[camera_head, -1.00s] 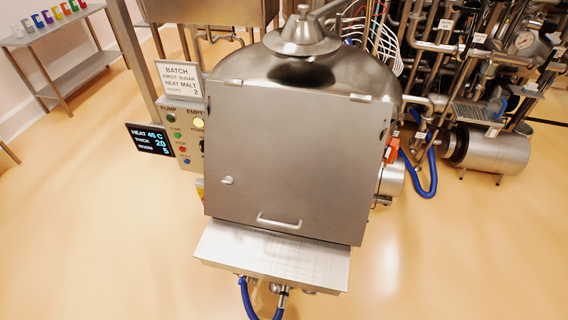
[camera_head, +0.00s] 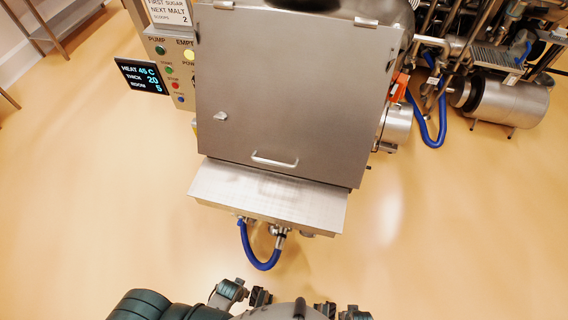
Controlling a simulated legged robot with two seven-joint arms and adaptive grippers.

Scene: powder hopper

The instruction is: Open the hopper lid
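The hopper lid (camera_head: 290,90) is a large flat steel panel on the sloping front of the hopper. It lies shut, with hinge pieces along its top edge. My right gripper is not in view.
A steel shelf (camera_head: 268,198) juts out below the lid, with a blue hose (camera_head: 255,262) hanging under it. A control panel (camera_head: 176,70) and black display (camera_head: 143,77) stand at the left. Pipework and a motor (camera_head: 505,101) are at the right. The floor in front is clear.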

